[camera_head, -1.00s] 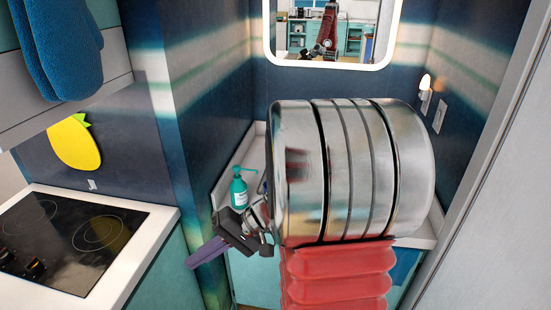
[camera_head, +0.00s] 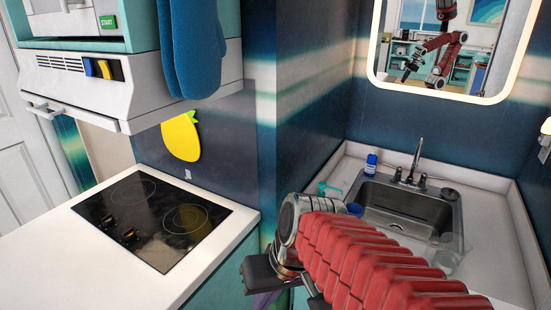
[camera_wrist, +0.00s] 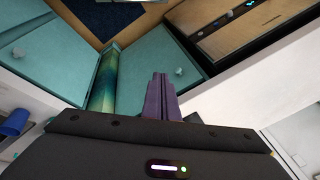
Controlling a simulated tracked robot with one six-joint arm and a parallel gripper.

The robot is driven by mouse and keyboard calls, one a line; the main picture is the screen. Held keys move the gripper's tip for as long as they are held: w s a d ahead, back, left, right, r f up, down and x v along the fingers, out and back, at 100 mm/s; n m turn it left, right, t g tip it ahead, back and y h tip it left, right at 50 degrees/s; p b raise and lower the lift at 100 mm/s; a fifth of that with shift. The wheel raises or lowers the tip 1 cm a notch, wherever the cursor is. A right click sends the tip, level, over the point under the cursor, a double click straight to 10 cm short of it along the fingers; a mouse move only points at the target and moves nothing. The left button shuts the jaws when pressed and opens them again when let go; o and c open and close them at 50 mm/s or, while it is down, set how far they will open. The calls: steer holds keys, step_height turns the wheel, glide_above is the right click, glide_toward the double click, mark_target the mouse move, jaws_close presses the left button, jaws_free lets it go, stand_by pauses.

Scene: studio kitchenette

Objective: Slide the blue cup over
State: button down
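A blue cup (camera_head: 355,209) shows in the head view on the white counter at the left edge of the sink, partly hidden behind my arm. In the wrist view a blue cup (camera_wrist: 14,123) shows at the left edge, cut by the frame and apart from my fingers. My gripper (camera_head: 262,299) is low at the bottom middle of the head view, in front of the teal cabinets and left of the cup. In the wrist view its purple fingers (camera_wrist: 161,98) lie together, shut, with nothing seen between them.
A sink (camera_head: 408,205) with a tap is set in the counter. A blue-capped bottle (camera_head: 371,163), a teal pump bottle (camera_head: 327,189) and a clear glass (camera_head: 447,259) stand around it. A black cooktop (camera_head: 150,218) is at left.

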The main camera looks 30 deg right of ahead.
steer(key=shift+s+d+r+n+t+h, duration=0.1)
steer(key=shift+s+r+n+t+h, duration=0.15)
steer(key=shift+r+t+h, duration=0.35)
steer(key=shift+s+r+n+t+h, duration=0.2)
steer(key=shift+r+t, duration=0.05)
steer(key=shift+r, duration=0.65)
steer(key=shift+s+d+r+n+t+h, duration=0.1)
steer(key=shift+s+r+n+t+h, duration=0.15)
steer(key=shift+r+t+h, duration=0.35)
steer(key=c, duration=2.5)
jaws_free()
steer(key=shift+r, duration=0.15)
